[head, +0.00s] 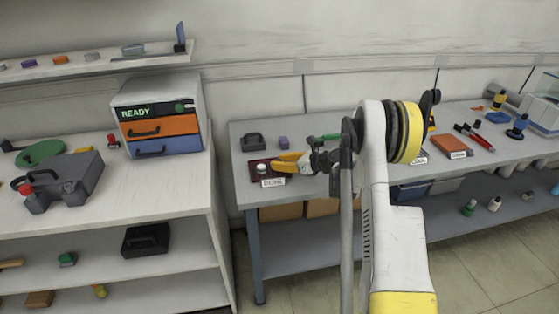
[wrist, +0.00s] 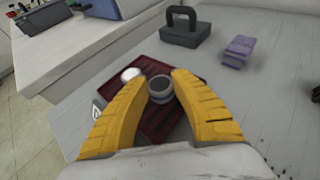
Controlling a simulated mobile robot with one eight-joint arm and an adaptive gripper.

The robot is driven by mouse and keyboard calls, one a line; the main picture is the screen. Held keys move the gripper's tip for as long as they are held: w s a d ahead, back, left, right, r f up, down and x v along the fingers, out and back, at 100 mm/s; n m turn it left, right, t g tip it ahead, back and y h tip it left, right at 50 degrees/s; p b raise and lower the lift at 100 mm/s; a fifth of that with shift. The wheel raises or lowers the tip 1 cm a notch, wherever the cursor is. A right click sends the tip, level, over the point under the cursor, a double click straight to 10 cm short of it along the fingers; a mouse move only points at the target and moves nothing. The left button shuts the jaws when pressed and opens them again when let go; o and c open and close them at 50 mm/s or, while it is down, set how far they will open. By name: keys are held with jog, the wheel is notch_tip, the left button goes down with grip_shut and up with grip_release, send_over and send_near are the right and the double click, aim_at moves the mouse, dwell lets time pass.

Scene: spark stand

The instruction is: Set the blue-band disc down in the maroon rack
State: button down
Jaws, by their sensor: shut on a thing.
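My gripper (wrist: 163,78) has yellow fingers and is shut on a small round disc (wrist: 160,88) with a dark top and a pale rim. A blue band on its side cannot be made out. The maroon rack (wrist: 187,70) lies directly under the fingers and the disc in the wrist view. I cannot tell whether the disc touches the rack. A white round piece (wrist: 131,75) sits on the rack just left of the held disc. In the head view my gripper (head: 279,162) reaches over the right part of the maroon rack (head: 252,175), and the disc is hard to make out there.
A dark handled block (wrist: 184,28) and a purple block (wrist: 240,48) stand behind the rack on the grey table (head: 245,200). A white label (head: 272,182) stands at the rack's front. A white bench (head: 130,195) stands to the left, across a gap.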

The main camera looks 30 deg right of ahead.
jog(key=shift+f+b, duration=0.5)
jog(key=shift+f, duration=0.1)
dwell(0.3)
jog(key=c, duration=1.1)
grip_release()
jog(key=shift+o, duration=0.2)
jog(key=shift+s, duration=0.1)
